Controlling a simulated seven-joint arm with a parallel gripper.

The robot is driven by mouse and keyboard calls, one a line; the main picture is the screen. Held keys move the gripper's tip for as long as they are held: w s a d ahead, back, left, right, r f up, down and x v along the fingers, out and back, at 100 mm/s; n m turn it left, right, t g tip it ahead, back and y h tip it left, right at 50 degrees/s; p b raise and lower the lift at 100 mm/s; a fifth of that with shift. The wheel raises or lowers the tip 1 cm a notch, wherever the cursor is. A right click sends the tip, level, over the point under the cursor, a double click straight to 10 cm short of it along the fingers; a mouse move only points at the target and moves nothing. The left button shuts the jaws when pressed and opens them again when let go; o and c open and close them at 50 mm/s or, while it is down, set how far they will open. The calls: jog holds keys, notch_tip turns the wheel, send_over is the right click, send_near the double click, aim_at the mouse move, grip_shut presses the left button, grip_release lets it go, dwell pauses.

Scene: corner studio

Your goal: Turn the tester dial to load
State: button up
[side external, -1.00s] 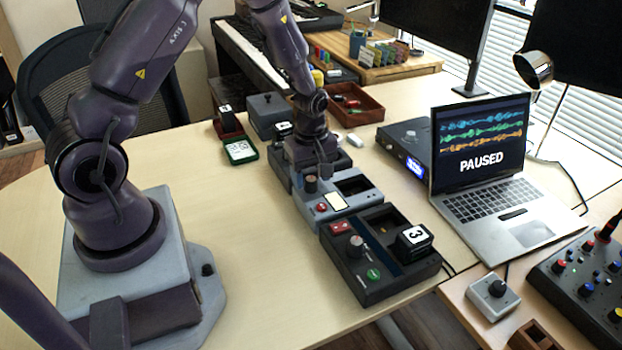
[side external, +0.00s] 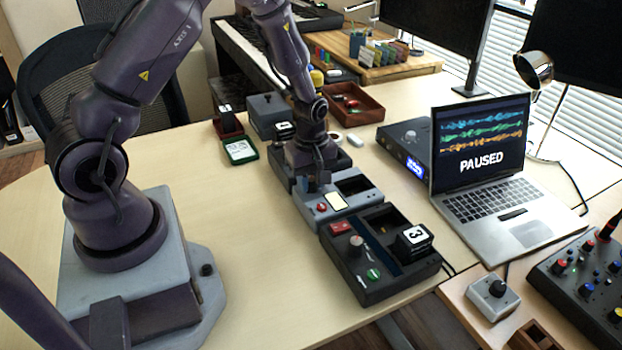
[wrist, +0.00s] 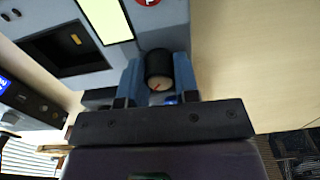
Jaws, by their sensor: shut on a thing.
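The tester is a blue-grey box (side external: 366,198) in the middle of the row of devices. It has a red button (side external: 321,208), a pale lit panel (side external: 336,202) and a dark open slot (side external: 354,185). Its dial, a dark knob with a light top and a small red mark (wrist: 158,72), shows in the wrist view. My gripper (side external: 318,182) is down over the dial. In the wrist view its blue fingers (wrist: 156,84) stand on either side of the dial, shut on it. The dial's position labels cannot be read.
A black device (side external: 370,290) with a block marked 3 (side external: 414,240) stands in front of the tester. A laptop (side external: 490,190) reading PAUSED and a dark box (side external: 400,145) stand to the right.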

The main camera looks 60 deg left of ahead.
jog(key=m, duration=0.9)
jog(key=shift+m, duration=0.3)
jog(key=m, duration=0.4)
jog(key=shift+m, duration=0.3)
jog(key=m, duration=0.4)
jog(key=shift+m, duration=0.4)
jog(key=o, duration=0.9)
jog(key=shift+o, duration=0.2)
